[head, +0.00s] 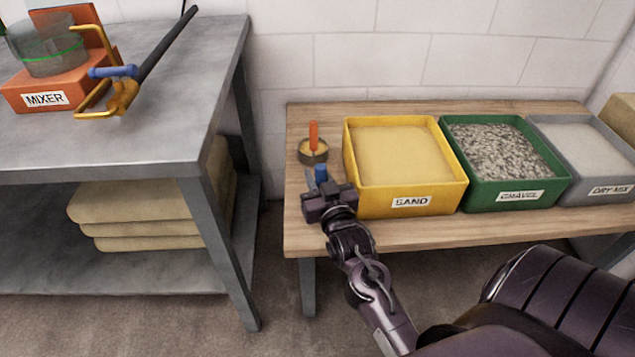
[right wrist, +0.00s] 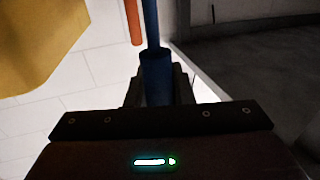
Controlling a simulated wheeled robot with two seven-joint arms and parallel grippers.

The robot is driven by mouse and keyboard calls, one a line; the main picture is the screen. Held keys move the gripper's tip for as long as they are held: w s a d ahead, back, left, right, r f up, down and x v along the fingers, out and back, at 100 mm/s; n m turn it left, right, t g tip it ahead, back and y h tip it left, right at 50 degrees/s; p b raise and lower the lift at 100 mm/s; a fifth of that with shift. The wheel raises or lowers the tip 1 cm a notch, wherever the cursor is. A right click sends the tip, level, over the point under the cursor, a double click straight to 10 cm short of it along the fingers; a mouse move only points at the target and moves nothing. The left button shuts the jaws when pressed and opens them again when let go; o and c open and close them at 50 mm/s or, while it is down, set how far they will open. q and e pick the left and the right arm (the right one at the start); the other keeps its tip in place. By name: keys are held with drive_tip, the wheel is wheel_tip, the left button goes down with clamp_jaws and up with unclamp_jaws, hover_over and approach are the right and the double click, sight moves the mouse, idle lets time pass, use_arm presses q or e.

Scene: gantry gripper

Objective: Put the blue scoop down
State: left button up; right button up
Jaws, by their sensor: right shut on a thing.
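The blue scoop (head: 321,174) is in my right gripper (head: 323,190), at the left end of the wooden table, left of the yellow sand bin. My right gripper is shut on its blue handle, which also shows in the right wrist view (right wrist: 155,70). A thin blue shaft extends beyond the jaws. The scoop's far end is hard to make out, and I cannot tell whether it touches the table. My left gripper is out of view.
An orange-handled scoop (head: 313,148) stands just behind the blue one. The yellow sand bin (head: 408,205), green gravel bin (head: 517,196) and grey dry mix bin (head: 606,190) fill the table to the right. A metal bench (head: 150,140) with an orange mixer (head: 45,98) stands left.

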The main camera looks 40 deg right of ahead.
drive_tip(key=shift+f, duration=0.5)
drive_tip(key=shift+f, duration=0.1)
drive_tip(key=o, duration=0.9)
